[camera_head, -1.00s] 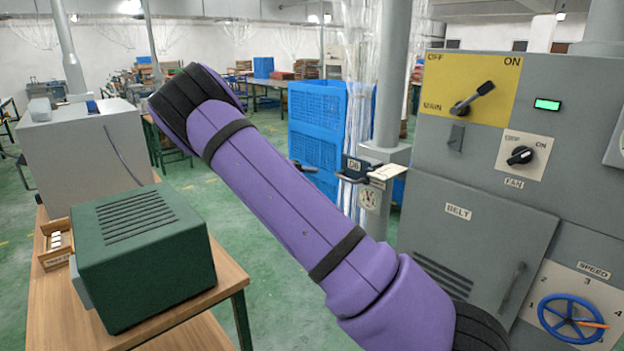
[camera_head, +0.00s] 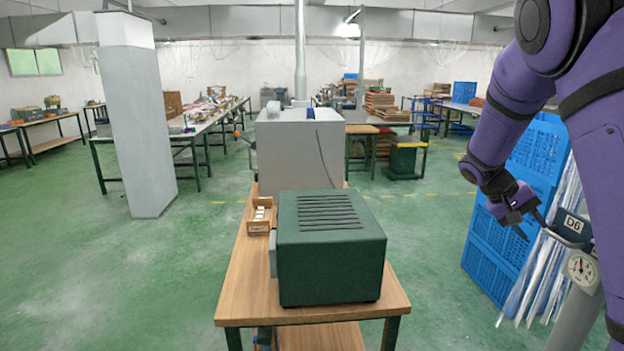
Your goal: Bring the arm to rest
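My arm shows in purple at the right side of the head view, bent with its forearm hanging down and to the left.
A wooden table (camera_head: 248,305) stands ahead with a green vented box (camera_head: 329,247), a grey cabinet (camera_head: 299,155) and a small wooden rack (camera_head: 259,217). Blue crates (camera_head: 490,262) stand behind my arm. A white pillar (camera_head: 137,120) stands left. Green floor is clear at left.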

